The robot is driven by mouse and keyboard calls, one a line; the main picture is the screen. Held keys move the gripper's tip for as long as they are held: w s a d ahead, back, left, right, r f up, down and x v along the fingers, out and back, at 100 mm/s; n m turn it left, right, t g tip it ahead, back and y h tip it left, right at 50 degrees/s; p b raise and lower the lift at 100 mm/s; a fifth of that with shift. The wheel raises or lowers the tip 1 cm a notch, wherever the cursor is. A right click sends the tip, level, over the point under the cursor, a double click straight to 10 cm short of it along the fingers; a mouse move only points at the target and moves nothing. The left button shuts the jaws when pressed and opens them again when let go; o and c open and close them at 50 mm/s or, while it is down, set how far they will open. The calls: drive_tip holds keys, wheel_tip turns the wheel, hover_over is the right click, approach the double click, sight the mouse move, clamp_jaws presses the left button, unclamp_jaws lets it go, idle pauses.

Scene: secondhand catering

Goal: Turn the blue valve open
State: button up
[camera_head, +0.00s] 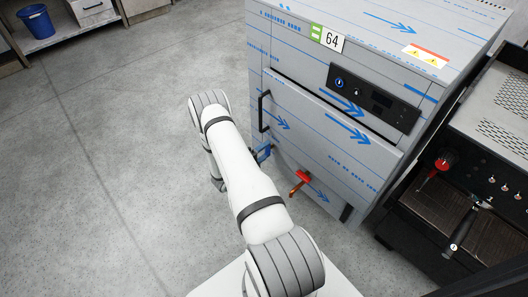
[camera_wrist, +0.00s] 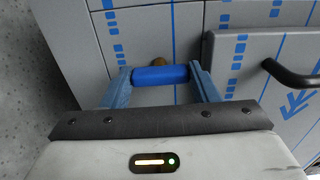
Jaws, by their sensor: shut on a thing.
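The blue valve handle (camera_wrist: 160,75) is a short blue bar in the wrist view, lying crosswise between the two fingers of my gripper (camera_wrist: 163,77). The fingers are shut on its two ends. A brass stem (camera_wrist: 159,62) shows just behind the handle, at the machine's front. In the head view, my gripper (camera_head: 262,153) is at the lower left of the wrapped machine's front, partly hidden by my arm. The handle cannot be told apart from the blue fingers there.
The film-wrapped machine (camera_head: 290,55) has a door with a black handle (camera_head: 264,111). A red-handled copper tap (camera_head: 301,178) sticks out right of my gripper. A coffee machine (camera_head: 500,110) stands at the right. The floor (camera_head: 110,150) to the left is clear.

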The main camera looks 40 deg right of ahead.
idle(0.4)
drive_tip(key=o, duration=1)
drive_tip(key=shift+a, duration=0.15)
drive_tip(key=a, duration=0.2)
drive_tip(key=a+p, duration=0.1)
drive_tip(key=a, duration=0.2)
drive_tip(key=a+p, duration=0.1)
drive_tip(key=a, duration=0.1)
drive_tip(key=shift+s+a, duration=0.3)
